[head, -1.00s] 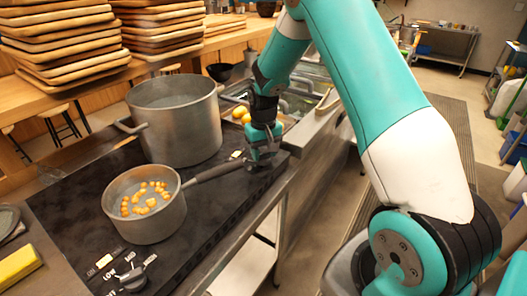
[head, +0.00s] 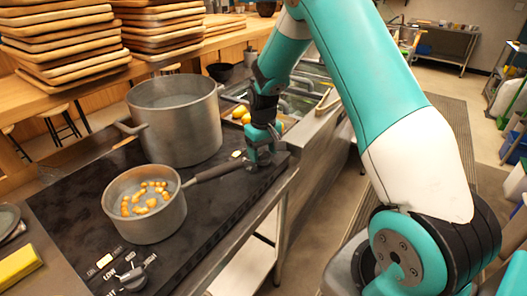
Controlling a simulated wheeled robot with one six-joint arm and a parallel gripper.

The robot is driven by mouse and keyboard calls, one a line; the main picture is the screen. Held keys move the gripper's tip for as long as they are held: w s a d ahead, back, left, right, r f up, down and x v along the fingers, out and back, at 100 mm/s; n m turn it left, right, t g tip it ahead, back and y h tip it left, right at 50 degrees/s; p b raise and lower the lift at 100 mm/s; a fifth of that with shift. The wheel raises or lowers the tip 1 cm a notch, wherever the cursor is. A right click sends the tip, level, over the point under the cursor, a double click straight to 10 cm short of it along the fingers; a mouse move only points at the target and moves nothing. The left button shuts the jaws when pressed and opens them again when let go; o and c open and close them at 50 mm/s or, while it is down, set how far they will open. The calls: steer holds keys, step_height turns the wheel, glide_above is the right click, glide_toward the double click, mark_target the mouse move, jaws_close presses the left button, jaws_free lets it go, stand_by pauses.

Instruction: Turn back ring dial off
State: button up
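My gripper (head: 259,160) is low over the right rear part of the black stovetop (head: 88,195), beyond the saucepan's handle and right of the large pot. The back ring dial cannot be made out; my gripper covers that spot, next to a small pale label (head: 236,154). Whether the fingers are open or shut on something is too small to tell. A front dial (head: 133,278) with printed labels around it shows at the near edge of the stovetop.
A large metal pot (head: 178,125) stands on the rear of the stovetop. A saucepan (head: 148,226) with yellow-orange pieces stands in front, its handle (head: 214,172) reaching toward my gripper. A yellow block (head: 18,264) lies at left. Stacked wooden trays (head: 62,40) stand behind.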

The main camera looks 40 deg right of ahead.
mark_target(263, 154)
steer(key=shift+o, duration=0.2)
steer(key=shift+r, duration=0.1)
step_height(263, 154, up, 17)
steer(key=b, duration=0.1)
steer(key=shift+b, duration=0.4)
steer(key=shift+r, duration=0.1)
